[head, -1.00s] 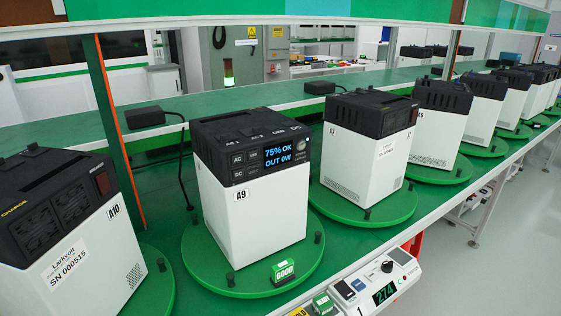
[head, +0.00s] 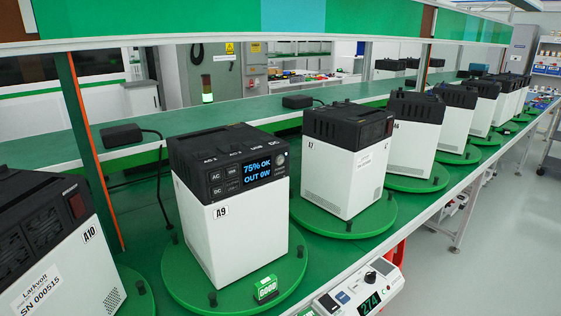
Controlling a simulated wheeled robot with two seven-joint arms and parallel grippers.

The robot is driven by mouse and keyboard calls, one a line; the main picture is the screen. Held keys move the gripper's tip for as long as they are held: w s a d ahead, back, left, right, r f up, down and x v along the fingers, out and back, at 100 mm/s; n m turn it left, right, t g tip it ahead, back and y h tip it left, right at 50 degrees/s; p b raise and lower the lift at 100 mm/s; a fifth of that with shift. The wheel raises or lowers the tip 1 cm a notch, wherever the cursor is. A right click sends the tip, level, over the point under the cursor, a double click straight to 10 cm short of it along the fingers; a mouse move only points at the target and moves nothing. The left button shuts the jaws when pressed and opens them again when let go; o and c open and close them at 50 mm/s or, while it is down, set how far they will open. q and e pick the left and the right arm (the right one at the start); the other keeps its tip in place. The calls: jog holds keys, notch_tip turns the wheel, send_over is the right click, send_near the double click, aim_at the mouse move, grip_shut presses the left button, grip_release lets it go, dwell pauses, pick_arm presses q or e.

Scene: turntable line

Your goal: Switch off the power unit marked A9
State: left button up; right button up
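The power unit marked A9 (head: 236,218) stands upright on a green turntable (head: 182,275) in the middle left of the head view. It has a white body and a black top, and its front panel faces me. Its lit display (head: 255,172) reads "75% OK, OUT 0W". Buttons marked AC (head: 216,176) and DC (head: 217,191) sit left of the display. A round knob or button (head: 280,159) sits at the panel's upper right. Neither of my grippers shows in the head view.
Unit A10 (head: 62,262) stands at the lower left; unit A7 (head: 340,170) and several others line up to the right on turntables. A green tag (head: 266,289) sits on A9's turntable rim. A control box (head: 352,291) is at the bench's front edge. Posts carry an overhead shelf.

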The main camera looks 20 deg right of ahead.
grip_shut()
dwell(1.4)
